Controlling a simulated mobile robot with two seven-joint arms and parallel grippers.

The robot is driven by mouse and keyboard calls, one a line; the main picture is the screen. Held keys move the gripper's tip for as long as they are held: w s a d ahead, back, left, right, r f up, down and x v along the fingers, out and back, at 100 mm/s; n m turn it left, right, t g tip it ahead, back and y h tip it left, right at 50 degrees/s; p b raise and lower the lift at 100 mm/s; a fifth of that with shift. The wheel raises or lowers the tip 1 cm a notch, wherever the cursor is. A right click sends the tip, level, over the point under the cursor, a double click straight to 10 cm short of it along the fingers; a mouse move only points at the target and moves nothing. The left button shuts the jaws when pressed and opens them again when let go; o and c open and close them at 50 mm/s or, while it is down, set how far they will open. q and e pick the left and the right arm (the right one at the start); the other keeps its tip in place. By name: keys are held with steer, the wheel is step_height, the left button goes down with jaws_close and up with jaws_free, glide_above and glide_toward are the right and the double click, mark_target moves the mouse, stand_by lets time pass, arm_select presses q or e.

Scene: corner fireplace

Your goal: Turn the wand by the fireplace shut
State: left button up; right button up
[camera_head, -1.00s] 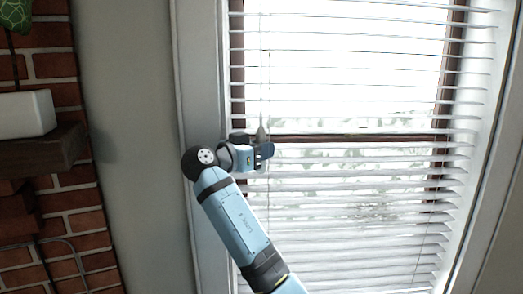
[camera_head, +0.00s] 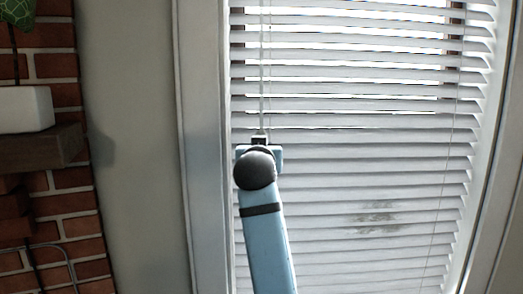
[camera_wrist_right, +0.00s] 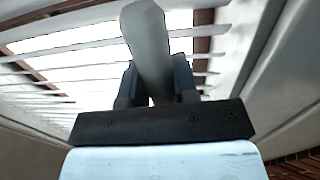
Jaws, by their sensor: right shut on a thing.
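The window blind (camera_head: 350,165) hangs over the window with its slats tilted nearly flat, and light gaps show mostly near the top. The thin wand (camera_head: 263,75) hangs down the left side of the blind. My right gripper (camera_head: 260,142) is at the wand's lower end, mostly hidden behind my wrist in the head view. In the right wrist view, my right gripper (camera_wrist_right: 156,85) is shut on the wand's grey, thick end (camera_wrist_right: 147,45), which stands between the two fingers. Slats (camera_wrist_right: 75,60) show behind it. My left gripper is not in view.
A brick fireplace (camera_head: 55,65) stands at the left, with a dark wooden mantel (camera_head: 40,147) and a white planter (camera_head: 25,108) on it. Plain wall (camera_head: 130,150) and the window frame (camera_head: 203,150) lie between it and the blind. A thin cord (camera_head: 445,190) hangs at the right.

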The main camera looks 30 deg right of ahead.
steer(key=n+y+p, duration=0.1)
steer(key=n+t+y, duration=0.1)
steer(key=y, duration=0.1)
steer(key=n+t+y+p, duration=0.1)
steer(key=y, duration=0.1)
steer(key=shift+r+n+p, duration=0.25)
steer(key=shift+n+p, duration=0.05)
steer(key=n+y+p, duration=0.1)
steer(key=y, duration=0.2)
steer(key=shift+n+t, duration=0.4)
steer(key=shift+f+n+y, duration=0.1)
steer(key=shift+n+y, duration=0.3)
steer(key=shift+y, duration=0.2)
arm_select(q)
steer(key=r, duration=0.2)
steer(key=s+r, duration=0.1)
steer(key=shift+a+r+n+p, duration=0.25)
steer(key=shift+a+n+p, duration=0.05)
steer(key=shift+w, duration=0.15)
arm_select(e)
steer(key=shift+y, duration=0.4)
steer(key=shift+n, duration=0.3)
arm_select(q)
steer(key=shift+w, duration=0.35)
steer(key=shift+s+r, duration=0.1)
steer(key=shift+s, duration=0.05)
arm_select(e)
steer(key=o, duration=0.9)
steer(key=shift+f, duration=0.1)
